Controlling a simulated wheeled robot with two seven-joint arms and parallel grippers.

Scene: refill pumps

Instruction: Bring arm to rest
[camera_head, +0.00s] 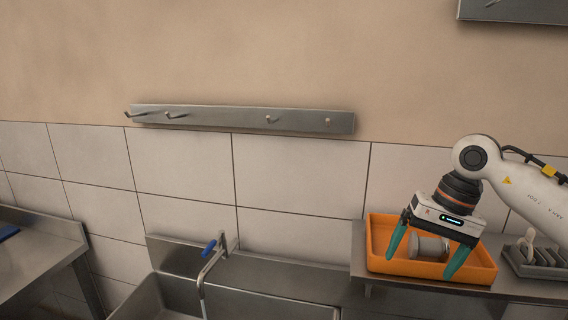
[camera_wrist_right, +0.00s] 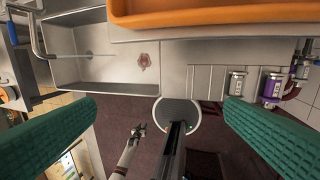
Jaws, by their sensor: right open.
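My right gripper (camera_head: 420,266) is open and empty, with its two green fingers spread and pointing down. In the head view it appears in front of the orange tray (camera_head: 485,270), and a metal cylindrical container (camera_head: 428,246) shows between the fingers. The fingers do not appear closed on it. In the right wrist view, both fingers stand far apart at the sides, with nothing between them. A small, dark end on a white arm, likely my left gripper (camera_wrist_right: 139,131), shows low in that view. Its jaws are too small to read. My left arm is not in the head view.
A steel sink with a blue-handled tap (camera_head: 210,247) stands left of the tray. A grey rack (camera_head: 540,262) with a white item is at the right. A hook rail (camera_head: 240,118) is on the wall. Metal containers (camera_wrist_right: 237,82) and a purple one (camera_wrist_right: 271,86) show below.

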